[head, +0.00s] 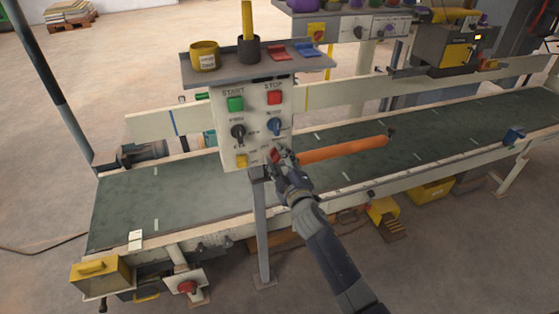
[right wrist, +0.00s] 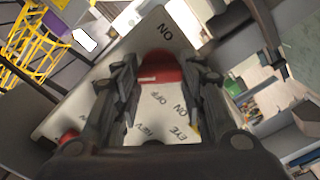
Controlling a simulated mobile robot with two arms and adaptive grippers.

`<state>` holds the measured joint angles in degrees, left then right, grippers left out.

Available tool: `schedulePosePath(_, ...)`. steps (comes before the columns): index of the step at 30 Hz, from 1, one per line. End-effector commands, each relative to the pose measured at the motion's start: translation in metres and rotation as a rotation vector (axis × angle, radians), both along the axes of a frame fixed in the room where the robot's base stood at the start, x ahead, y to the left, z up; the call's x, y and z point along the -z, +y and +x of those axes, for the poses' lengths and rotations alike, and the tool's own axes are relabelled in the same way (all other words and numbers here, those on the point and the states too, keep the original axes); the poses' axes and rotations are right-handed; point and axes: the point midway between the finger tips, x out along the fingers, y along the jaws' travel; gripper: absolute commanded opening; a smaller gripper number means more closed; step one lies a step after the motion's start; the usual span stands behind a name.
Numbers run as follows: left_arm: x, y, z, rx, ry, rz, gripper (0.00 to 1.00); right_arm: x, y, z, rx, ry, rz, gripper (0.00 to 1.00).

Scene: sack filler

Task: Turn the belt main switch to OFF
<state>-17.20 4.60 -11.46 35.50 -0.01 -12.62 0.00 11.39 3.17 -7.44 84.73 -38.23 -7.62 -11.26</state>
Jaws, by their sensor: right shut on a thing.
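The control panel (head: 254,98) is a pale box on a post beside the belt. A red switch knob (head: 275,155) sits at its lower right, mostly hidden behind my right gripper (head: 282,162). In the right wrist view the red knob (right wrist: 160,68) is between the fingers of my right gripper (right wrist: 160,82), which is shut on it. An ON label and an OFF label show on the panel face (right wrist: 150,118) on opposite sides of the knob. I cannot tell the knob's exact setting. My left gripper is not in view.
Green START (head: 235,104) and red STOP (head: 274,97) buttons, a black knob (head: 238,131), a blue knob (head: 275,126) and a yellow switch (head: 241,161) are close by on the panel. A shelf with cups (head: 204,56) tops it. The green belt (head: 340,160) runs behind, with an orange bar (head: 345,149) to the right.

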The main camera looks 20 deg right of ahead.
Motion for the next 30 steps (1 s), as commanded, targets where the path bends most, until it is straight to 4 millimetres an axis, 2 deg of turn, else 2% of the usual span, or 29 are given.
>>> schedulePosePath(15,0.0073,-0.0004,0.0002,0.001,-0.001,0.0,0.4,0.0029,0.0005,-0.0003,0.0,-0.014,-0.45,0.14)
schedulePosePath(22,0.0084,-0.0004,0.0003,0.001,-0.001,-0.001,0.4,0.0033,0.0004,-0.0003,0.0,-0.018,-0.574,0.14)
schedulePosePath(30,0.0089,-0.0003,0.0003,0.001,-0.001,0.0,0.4,0.0032,0.0006,-0.0002,0.0,-0.02,-0.639,0.14)
